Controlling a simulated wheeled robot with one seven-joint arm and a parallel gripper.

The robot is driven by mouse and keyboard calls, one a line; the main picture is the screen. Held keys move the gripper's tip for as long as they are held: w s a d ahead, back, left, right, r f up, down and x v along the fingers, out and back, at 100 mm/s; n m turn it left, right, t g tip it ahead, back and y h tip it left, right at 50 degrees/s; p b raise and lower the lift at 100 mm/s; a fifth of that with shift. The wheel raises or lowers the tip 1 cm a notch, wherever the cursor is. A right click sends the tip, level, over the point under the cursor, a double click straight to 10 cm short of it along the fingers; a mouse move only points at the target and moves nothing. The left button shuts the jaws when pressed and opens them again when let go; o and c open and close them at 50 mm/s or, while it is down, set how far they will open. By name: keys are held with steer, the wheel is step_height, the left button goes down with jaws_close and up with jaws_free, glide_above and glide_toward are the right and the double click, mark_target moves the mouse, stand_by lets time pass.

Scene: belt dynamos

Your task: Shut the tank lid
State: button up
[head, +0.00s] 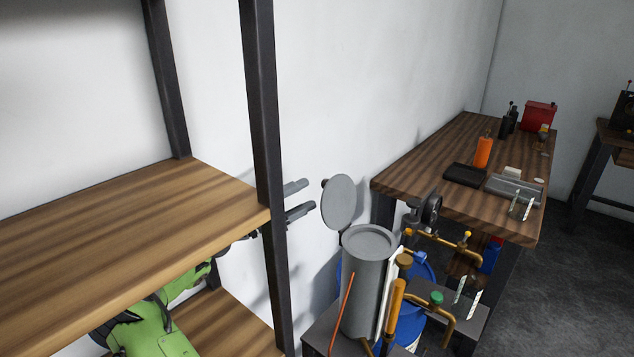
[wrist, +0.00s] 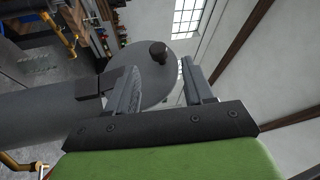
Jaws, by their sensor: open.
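The tank (head: 366,290) is a grey upright cylinder in the head view, its round mouth facing up. Its lid (head: 341,202) is a grey disc standing up and tilted open at the back left of the rim. My gripper (head: 310,194) is open, left of the lid, with its two fingers pointing at it. The tank (wrist: 45,120) fills the left there. I cannot tell whether a finger touches the lid.
A wooden shelf (head: 120,215) with a dark post (head: 265,110) stands at the left, partly hiding my arm. Brass pipes (head: 435,240) and a blue drum (head: 420,268) crowd the tank's right. A workbench (head: 430,165) stands behind right. A white wall is close behind the lid.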

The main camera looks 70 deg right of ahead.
mark_target(334, 201)
steer(key=x, duration=0.4)
steer(key=shift+s+d, duration=0.2)
steer(key=shift+d, duration=0.15)
jaws_close()
